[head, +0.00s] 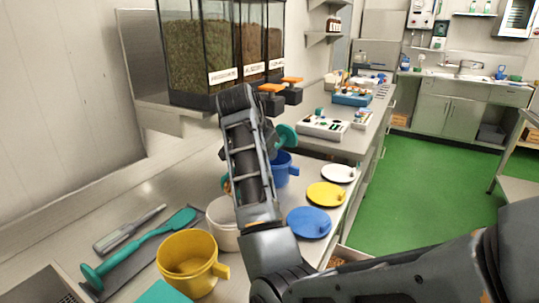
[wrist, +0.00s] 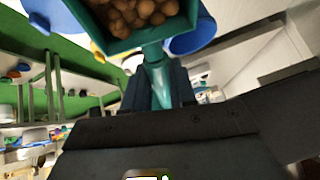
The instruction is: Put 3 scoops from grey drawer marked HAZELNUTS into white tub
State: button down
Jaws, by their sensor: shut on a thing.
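My gripper (wrist: 160,88) is shut on the teal handle of a scoop. The scoop's box-shaped bowl (wrist: 128,40) holds several round brown nuts in the wrist view. In the head view my arm covers most of the scoop; its round handle end (head: 288,135) shows right of the arm. A bit of teal and brown shows left of the arm, just above the white tub (head: 222,228). The tub stands on the counter, partly hidden by my arm, and its inside is barely visible. An open drawer with brown contents (head: 338,261) shows below the counter edge; no HAZELNUTS label is readable.
A yellow tub (head: 190,262) stands front left and a blue tub (head: 285,168) behind my arm. White (head: 338,173), yellow (head: 326,194) and blue (head: 309,222) lids lie along the counter's right edge. A teal tool (head: 140,245) lies at left. Clear dispensers (head: 215,55) hang above.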

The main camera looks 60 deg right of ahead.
jog(key=w+a+r+n+h+b, duration=0.1)
jog(key=a+r+h+b, duration=0.2)
jog(key=a+r+h, duration=0.3)
jog(key=shift+w+a+g+h, duration=0.15)
jog(key=shift+a+g+h, duration=0.25)
jog(key=shift+a+h, duration=0.4)
notch_tip(320, 180, up, 5)
jog(key=y+p, duration=0.3)
jog(key=y, duration=0.2)
jog(key=m+t+y+p, duration=0.1)
jog(key=y+p, duration=0.3)
jog(key=y, duration=0.1)
jog(key=shift+y, duration=0.3)
jog(key=shift+d, duration=0.1)
